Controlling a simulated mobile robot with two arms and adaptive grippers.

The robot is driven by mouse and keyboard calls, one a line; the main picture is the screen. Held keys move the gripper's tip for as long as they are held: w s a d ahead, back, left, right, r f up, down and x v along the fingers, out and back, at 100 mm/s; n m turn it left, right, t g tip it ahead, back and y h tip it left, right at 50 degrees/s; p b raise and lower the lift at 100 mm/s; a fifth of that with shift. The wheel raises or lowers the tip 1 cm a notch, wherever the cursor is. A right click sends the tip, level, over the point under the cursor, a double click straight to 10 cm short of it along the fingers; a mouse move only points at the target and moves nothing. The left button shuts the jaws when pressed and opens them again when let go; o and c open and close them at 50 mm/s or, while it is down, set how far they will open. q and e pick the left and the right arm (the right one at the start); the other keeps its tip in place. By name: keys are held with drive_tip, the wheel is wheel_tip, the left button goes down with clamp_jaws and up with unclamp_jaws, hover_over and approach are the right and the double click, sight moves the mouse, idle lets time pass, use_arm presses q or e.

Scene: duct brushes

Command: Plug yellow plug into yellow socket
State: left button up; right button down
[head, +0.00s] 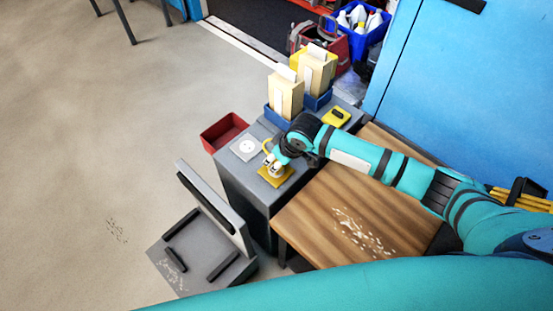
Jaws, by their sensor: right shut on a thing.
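My right gripper (272,165) reaches in from the right over the grey cabinet top and points down at the yellow socket plate (285,178). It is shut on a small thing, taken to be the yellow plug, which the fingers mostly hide. A yellow loop (266,145), probably its cord, shows beside the gripper. The fingertips overlap the yellow plate in this view; I cannot tell whether the plug touches it or is in it. A white socket plate (246,147) lies to the left. My left gripper is not in view.
Blue holders with cream boxes (287,92) stand at the cabinet's back. A yellow object (336,117) lies to their right. A red bin (224,132) is left of the cabinet (240,178). A wooden table (330,195) adjoins it, under my right arm. Open floor lies left.

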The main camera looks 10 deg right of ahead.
idle(0.4)
drive_tip(key=shift+p, duration=0.45)
drive_tip(key=shift+f+b, duration=0.3)
drive_tip(key=shift+f, duration=0.3)
drive_tip(key=c, duration=1.1)
unclamp_jaws()
drive_tip(key=shift+o, duration=0.2)
drive_tip(key=shift+d+r, duration=0.1)
drive_tip(key=shift+r, duration=0.25)
drive_tip(key=v, duration=0.7)
drive_tip(key=shift+s+f, duration=0.1)
